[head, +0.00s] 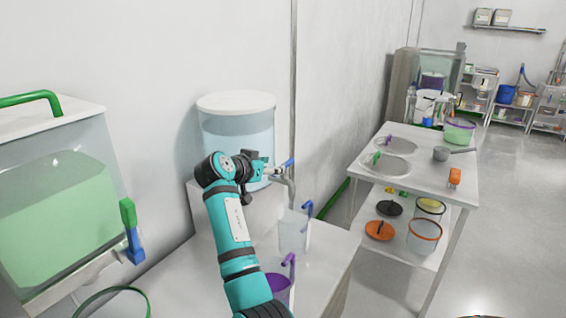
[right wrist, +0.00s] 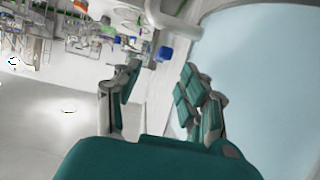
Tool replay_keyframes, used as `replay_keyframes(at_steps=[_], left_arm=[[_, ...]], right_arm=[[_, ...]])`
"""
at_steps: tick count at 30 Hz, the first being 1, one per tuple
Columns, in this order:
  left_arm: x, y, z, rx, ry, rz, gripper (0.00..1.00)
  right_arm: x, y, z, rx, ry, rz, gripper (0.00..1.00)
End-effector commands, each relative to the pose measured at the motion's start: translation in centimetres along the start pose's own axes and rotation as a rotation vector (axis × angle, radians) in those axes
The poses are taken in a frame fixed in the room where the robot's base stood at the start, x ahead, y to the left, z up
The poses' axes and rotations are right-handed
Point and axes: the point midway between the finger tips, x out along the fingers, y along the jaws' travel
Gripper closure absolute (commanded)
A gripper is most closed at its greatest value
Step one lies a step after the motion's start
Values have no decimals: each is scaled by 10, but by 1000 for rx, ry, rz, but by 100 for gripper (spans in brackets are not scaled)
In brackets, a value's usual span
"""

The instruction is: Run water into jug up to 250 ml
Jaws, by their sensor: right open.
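A clear jug (head: 293,232) with a blue handle stands on the white counter under the tap (head: 290,187). Its water level and marks are too small to read. The tap belongs to a round, white-lidded water tank (head: 237,132) and has a blue lever (head: 287,163). My right gripper (head: 274,172) is beside the tap, close to the lever, in front of the tank. In the right wrist view its fingers (right wrist: 160,88) are apart with nothing between them. A blue piece (right wrist: 165,54), likely the lever, shows beyond the fingertips. My left gripper is out of view.
A purple jug (head: 279,287) stands on the counter (head: 325,262) near my right forearm. A tank of green liquid (head: 55,200) is at the left, with a green and blue tap. A white table (head: 430,180) with basins stands at the right. Open floor lies beyond it.

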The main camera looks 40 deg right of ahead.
Motion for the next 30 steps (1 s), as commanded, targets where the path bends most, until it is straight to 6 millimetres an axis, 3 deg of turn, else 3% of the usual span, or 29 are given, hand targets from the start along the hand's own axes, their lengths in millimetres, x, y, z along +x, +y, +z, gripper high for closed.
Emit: replay_keyframes(at_steps=[6, 10, 15, 24, 30], left_arm=[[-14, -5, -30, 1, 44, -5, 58], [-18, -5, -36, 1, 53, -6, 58], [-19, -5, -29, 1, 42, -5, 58], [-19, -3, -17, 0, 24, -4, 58], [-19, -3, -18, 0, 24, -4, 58]], right_arm=[[44, 1, -2, -2, 0, 2, 58], [63, 0, -2, -2, 0, 2, 58], [75, 0, -1, -1, 0, 0, 58], [77, 0, 0, 1, 0, -1, 58], [76, 0, 0, 0, 0, -1, 84]])
